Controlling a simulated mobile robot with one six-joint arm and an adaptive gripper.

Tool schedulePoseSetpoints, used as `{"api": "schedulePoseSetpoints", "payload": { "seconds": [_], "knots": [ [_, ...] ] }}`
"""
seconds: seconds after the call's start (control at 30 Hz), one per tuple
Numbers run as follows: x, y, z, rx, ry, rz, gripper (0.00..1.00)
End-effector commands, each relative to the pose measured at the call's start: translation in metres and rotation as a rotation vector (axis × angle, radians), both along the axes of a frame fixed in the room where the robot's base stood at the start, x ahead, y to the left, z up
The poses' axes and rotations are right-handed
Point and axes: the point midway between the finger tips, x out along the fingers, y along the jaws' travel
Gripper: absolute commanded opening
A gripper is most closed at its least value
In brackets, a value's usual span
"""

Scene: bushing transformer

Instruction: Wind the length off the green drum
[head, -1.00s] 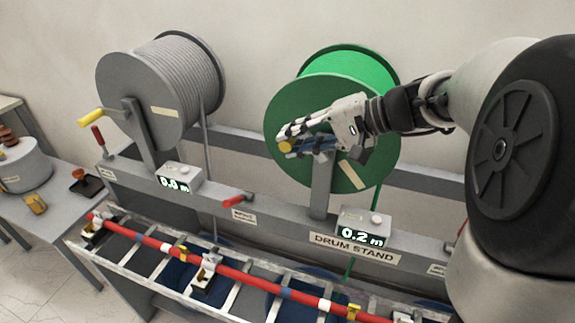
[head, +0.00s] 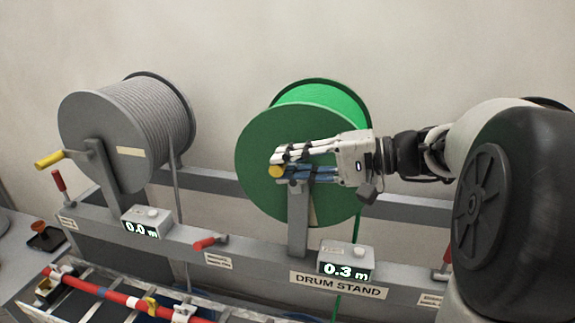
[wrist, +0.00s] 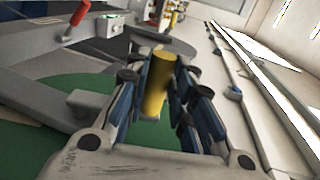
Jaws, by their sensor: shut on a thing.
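The green drum (head: 262,135) stands on the right side of the drum stand, with green cable leading down from it. Its counter box (head: 346,264) reads 0.3 m. My gripper (head: 283,168) is in front of the drum and shut on the yellow crank handle (head: 276,171). In the wrist view the yellow handle (wrist: 156,85) stands between the two fingers (wrist: 158,95), with the green drum face (wrist: 80,100) below. Most of the crank is hidden behind my gripper in the head view.
A grey drum (head: 110,140) with its own yellow handle (head: 49,159) stands at the left, its counter (head: 147,222) reading 0.0 m. Red levers (head: 209,242) sit along the stand. A tray with a red bar (head: 110,298) runs along the front.

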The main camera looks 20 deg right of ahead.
Motion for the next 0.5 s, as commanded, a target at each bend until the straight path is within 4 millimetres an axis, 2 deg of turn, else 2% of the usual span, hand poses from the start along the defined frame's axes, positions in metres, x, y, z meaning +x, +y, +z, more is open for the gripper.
{"api": "schedulePoseSetpoints", "payload": {
  "seconds": [0.03,0.33,0.37,0.5],
  "knots": [
    [-0.0016,-0.0017,-0.0088,-0.008,0.017,-0.001,0.00],
    [-0.0013,-0.0022,-0.0107,-0.006,0.020,-0.003,0.00],
    [-0.0013,-0.0022,-0.0107,-0.006,0.020,-0.003,0.23],
    [-0.0012,-0.0019,-0.0103,-0.005,0.020,-0.002,0.33]
  ]
}}
